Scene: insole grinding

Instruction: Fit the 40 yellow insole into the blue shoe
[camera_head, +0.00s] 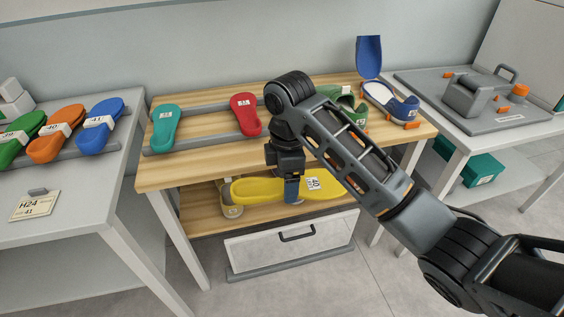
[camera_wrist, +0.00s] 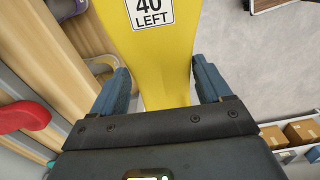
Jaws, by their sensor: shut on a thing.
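The yellow insole (camera_head: 258,190) carries a white label reading 40, and the label reads 40 LEFT in the wrist view, where the insole (camera_wrist: 160,60) runs up between the fingers. My gripper (camera_head: 292,190) is shut on its middle and holds it level in front of the wooden table's front edge; my gripper's two blue fingers (camera_wrist: 158,90) lie one on each side of it. The blue shoe (camera_head: 390,102) stands at the table's back right, its blue upper part (camera_head: 369,57) raised upright.
A teal insole (camera_head: 165,128) and a red insole (camera_head: 245,114) lie on grey rails on the wooden table (camera_head: 200,165). A green shoe (camera_head: 342,98) stands left of the blue one, partly behind my arm. Green, orange and blue insoles (camera_head: 100,125) sit on the left table.

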